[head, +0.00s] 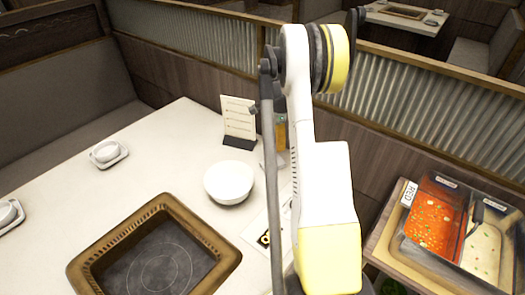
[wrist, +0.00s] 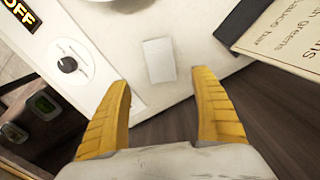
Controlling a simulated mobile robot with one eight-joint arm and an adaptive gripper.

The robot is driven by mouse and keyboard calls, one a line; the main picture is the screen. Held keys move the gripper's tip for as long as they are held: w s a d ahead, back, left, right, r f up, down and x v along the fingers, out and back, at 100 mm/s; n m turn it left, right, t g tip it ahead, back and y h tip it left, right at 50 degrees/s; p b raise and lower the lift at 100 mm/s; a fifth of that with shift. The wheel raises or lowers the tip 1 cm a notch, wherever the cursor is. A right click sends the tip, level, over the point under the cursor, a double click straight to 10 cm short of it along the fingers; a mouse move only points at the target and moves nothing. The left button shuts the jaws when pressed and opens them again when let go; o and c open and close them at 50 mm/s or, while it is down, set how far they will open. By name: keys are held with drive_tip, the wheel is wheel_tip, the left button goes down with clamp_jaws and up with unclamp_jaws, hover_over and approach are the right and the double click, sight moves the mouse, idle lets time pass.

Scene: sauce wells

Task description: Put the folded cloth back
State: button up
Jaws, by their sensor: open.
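A small white folded cloth (wrist: 159,60) lies flat on the pale table (wrist: 130,35) near its edge in the wrist view. My gripper (wrist: 161,80) is open, with its yellow fingers apart on either side below the cloth. The fingers hold nothing; the cloth shows in the gap ahead of them. I cannot tell how high the fingertips are above the table.
A menu stand (head: 238,122) and a white bowl (head: 228,182) stand on the table near a framed grill (head: 155,250). A control panel with a black knob (wrist: 67,65) is left of the cloth. Sauce wells (head: 455,225) stand at the right. A partition runs behind the table.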

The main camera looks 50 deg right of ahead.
drive_tip(key=a+r+n+t+h, duration=0.1)
drive_tip(key=a+r+n+t, duration=0.2)
drive_tip(key=a+r+n, duration=1.15)
drive_tip(key=s+a+r+n+t, duration=0.1)
drive_tip(key=s+a, duration=0.3)
drive_tip(key=a, duration=0.5)
drive_tip(key=s+a+r+n+t, duration=0.1)
drive_tip(key=s+a+r+n, duration=0.1)
drive_tip(key=s+a, duration=0.3)
drive_tip(key=s+a+r+n+t+y, duration=0.1)
drive_tip(key=s+a+n, duration=0.3)
drive_tip(key=a, duration=1)
drive_tip(key=shift+s+r+t, duration=0.6)
drive_tip(key=shift+s+r, duration=0.1)
drive_tip(key=shift+r, duration=0.05)
drive_tip(key=shift+d, duration=0.1)
